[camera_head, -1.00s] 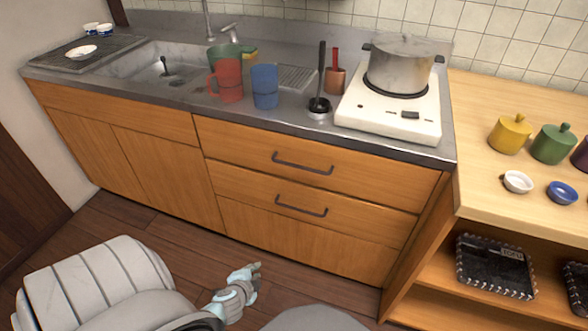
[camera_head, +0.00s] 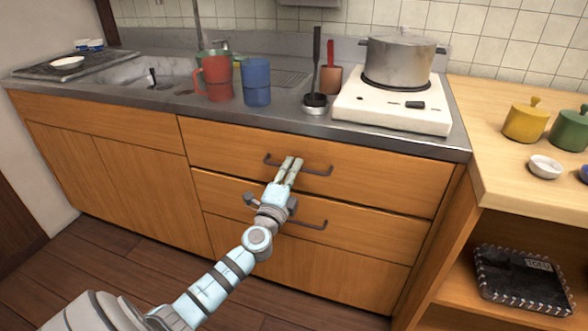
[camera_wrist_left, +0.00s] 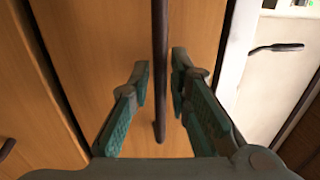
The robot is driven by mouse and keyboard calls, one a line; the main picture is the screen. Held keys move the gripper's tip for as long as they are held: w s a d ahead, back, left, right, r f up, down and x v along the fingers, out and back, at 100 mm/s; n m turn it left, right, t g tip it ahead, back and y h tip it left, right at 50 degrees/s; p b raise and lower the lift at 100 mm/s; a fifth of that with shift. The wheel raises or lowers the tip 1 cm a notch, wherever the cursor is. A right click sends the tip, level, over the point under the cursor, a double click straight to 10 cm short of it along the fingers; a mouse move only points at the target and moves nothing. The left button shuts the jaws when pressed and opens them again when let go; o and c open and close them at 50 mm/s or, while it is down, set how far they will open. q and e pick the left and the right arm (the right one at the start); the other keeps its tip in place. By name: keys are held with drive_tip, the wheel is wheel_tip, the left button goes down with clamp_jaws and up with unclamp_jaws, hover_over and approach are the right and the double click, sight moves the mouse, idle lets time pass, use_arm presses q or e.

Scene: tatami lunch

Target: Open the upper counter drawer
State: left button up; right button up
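The upper counter drawer (camera_head: 380,178) is a wide wooden front just under the countertop and looks closed. Its dark bar handle (camera_head: 318,172) also shows in the left wrist view (camera_wrist_left: 160,85), running upright there. My left gripper (camera_head: 291,161) is at this handle. In the left wrist view my left gripper (camera_wrist_left: 160,72) is open, with one finger on each side of the bar and a gap visible beside it. My gripper hides part of the handle in the head view. My right gripper is not in view.
The lower drawer's handle (camera_head: 312,224) is just below my left wrist. Above, the counter carries a red mug (camera_head: 217,80), a blue mug (camera_head: 257,84), a ladle (camera_head: 316,75) and a white stove (camera_head: 385,113) with a pot (camera_head: 398,62). A wooden shelf unit (camera_head: 470,155) stands at the right.

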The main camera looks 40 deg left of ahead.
use_arm(q)
drive_tip(key=shift+w+a+r, duration=0.1)
drive_tip(key=shift+w+a, duration=0.1)
drive_tip(key=shift+w, duration=0.35)
drive_tip(key=shift+c, duration=0.6)
clamp_jaws()
drive_tip(key=shift+d, duration=0.1)
